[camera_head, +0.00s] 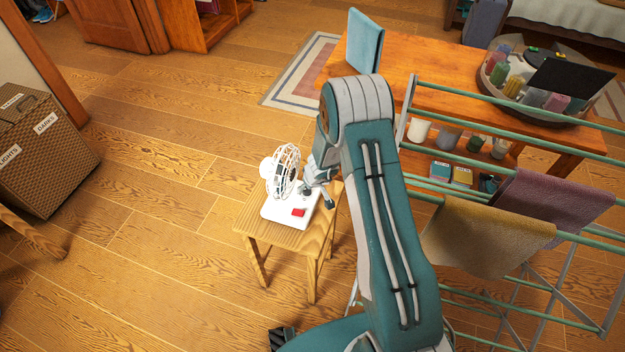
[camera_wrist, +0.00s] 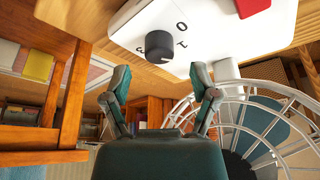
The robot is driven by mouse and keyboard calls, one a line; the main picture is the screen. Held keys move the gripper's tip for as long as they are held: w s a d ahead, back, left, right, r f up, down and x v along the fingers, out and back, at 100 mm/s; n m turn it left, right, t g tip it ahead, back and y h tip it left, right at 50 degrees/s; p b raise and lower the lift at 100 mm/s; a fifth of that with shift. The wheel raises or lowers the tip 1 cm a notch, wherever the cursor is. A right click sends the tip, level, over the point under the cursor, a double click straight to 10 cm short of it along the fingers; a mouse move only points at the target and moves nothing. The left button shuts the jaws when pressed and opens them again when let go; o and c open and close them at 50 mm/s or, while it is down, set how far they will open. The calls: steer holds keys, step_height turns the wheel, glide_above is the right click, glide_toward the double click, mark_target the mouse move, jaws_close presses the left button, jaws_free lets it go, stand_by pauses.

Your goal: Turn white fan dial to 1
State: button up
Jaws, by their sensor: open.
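The white fan (camera_head: 284,172) stands on a small wooden stool (camera_head: 253,220), its round cage upright above a white base. In the wrist view the base (camera_wrist: 215,45) appears at the top, with a black dial (camera_wrist: 159,46) and the marks 0, 1 and another partly hidden numeral around it. I cannot tell which mark the dial points to. My gripper (camera_wrist: 160,82) is open and empty, its two fingers either side of the dial's line but apart from it. In the head view my gripper (camera_head: 318,190) is beside the fan, partly hidden by my arm.
A red patch (camera_head: 298,212) lies on the fan base. The fan cage (camera_wrist: 245,125) is close to my right finger in the wrist view. A drying rack (camera_head: 500,105) with towels and a wooden table (camera_head: 440,75) stand to the right. Floor left of the stool is clear.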

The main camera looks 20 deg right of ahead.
steer(key=v, duration=0.9)
steer(key=s+a+r+y, duration=0.1)
steer(key=s+r, duration=0.2)
steer(key=r, duration=0.5)
steer(key=s+a+r+t, duration=0.1)
steer(key=s+a+r, duration=0.15)
steer(key=r, duration=0.55)
steer(key=s+a+r+y, duration=0.1)
steer(key=s+r, duration=0.3)
steer(key=r, duration=0.4)
steer(key=s+d+r+m+h, duration=0.1)
steer(key=s+r, duration=0.3)
steer(key=s, duration=0.6)
steer(key=s+d+r+m+h, duration=0.2)
steer(key=s+r, duration=0.3)
steer(key=s, duration=0.5)
steer(key=shift+s+d+r+m, duration=0.2)
steer(key=shift+d+m, duration=0.05)
steer(key=shift+m, duration=0.15)
